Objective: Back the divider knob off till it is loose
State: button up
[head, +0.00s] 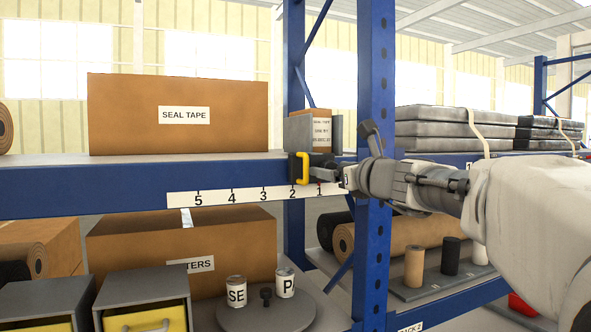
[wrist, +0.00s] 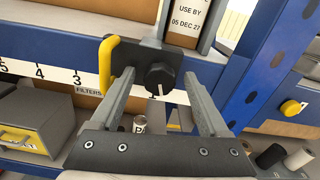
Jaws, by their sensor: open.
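The divider knob (wrist: 160,77) is a dark, lobed knob with a white mark at its lower edge. It sits on a black bracket (wrist: 135,55) on the blue shelf beam, with a yellow handle (wrist: 106,62) to its left. The handle also shows in the head view (head: 303,169). The grey divider (head: 337,132) stands above, beside a small carton. My gripper (wrist: 158,88) is open, its fingers on either side of the knob in the picture; I cannot tell whether they touch it. In the head view, my gripper (head: 326,173) hides the knob.
A white number strip (head: 235,194) runs along the blue beam (head: 60,190). A blue upright (head: 374,90) stands close to my wrist. A SEAL TAPE box (head: 178,135) sits on the shelf to the left. Another yellow knob (wrist: 290,107) is at the right.

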grip_shut()
jog(key=shift+f+n+b, duration=0.15)
jog(key=shift+n+b, duration=0.25)
jog(key=shift+b, duration=0.05)
jog(key=shift+a+f+n+b, duration=0.1)
jog(key=shift+n+b, duration=7.65)
jog(key=shift+n, duration=2.95)
